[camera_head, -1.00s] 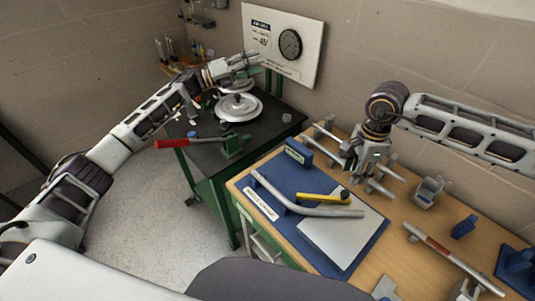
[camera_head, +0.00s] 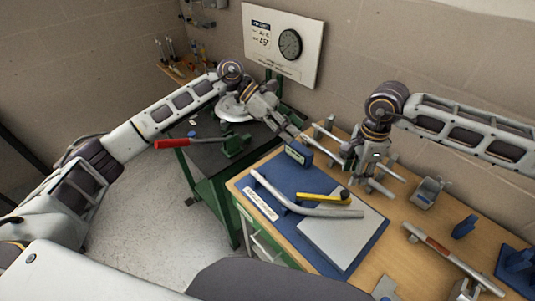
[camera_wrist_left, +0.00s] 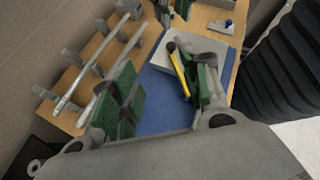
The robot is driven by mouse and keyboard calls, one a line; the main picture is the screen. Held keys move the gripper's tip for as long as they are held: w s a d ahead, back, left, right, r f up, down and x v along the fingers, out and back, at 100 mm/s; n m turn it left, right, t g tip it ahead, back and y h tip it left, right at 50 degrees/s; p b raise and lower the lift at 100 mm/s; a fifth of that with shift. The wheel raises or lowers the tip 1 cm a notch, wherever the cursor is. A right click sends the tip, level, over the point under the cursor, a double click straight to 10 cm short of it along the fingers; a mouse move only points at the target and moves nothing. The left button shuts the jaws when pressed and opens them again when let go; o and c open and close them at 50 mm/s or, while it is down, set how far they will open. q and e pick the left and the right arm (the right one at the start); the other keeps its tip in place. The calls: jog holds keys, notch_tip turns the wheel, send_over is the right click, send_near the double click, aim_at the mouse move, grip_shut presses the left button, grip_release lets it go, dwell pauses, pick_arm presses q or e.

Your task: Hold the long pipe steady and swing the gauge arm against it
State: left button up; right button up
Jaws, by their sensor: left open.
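A bent grey pipe (camera_head: 328,212) lies on the blue fixture plate (camera_head: 262,208) on the wooden bench. The yellow gauge arm (camera_head: 318,198), with a black knob at one end, lies beside it, its long edge close to the pipe. It also shows in the left wrist view (camera_wrist_left: 181,74). My left gripper (camera_head: 292,130) is open and empty, near the bench's back left corner and short of the fixture; its green-padded fingers (camera_wrist_left: 165,80) are spread apart. My right gripper (camera_head: 362,168) points down at the rack behind the fixture; its fingertips are unclear.
A rack with several straight rods (camera_wrist_left: 100,65) stands along the wall side. A small display box (camera_head: 298,152) stands at the fixture's back. A red-handled bender (camera_head: 232,146) is on the dark table at left. A red-banded rod (camera_head: 440,248) lies at right.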

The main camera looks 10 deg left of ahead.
aim_at(267, 183)
pick_arm(q)
jog(key=s+a+f+m+t+y, duration=0.1)
jog(key=s+a+f+m+y, duration=0.4)
jog(key=y, duration=0.6)
jog(key=shift+s+a+f+m+t, duration=0.15)
jog(key=shift+s+f+m+t, duration=0.4)
jog(key=shift+m, duration=0.85)
jog(key=shift+f, duration=0.35)
jog(key=shift+f, duration=6.75)
jog(key=shift+c, duration=0.5)
grip_shut()
pick_arm(e)
jog(key=shift+o, duration=1.3)
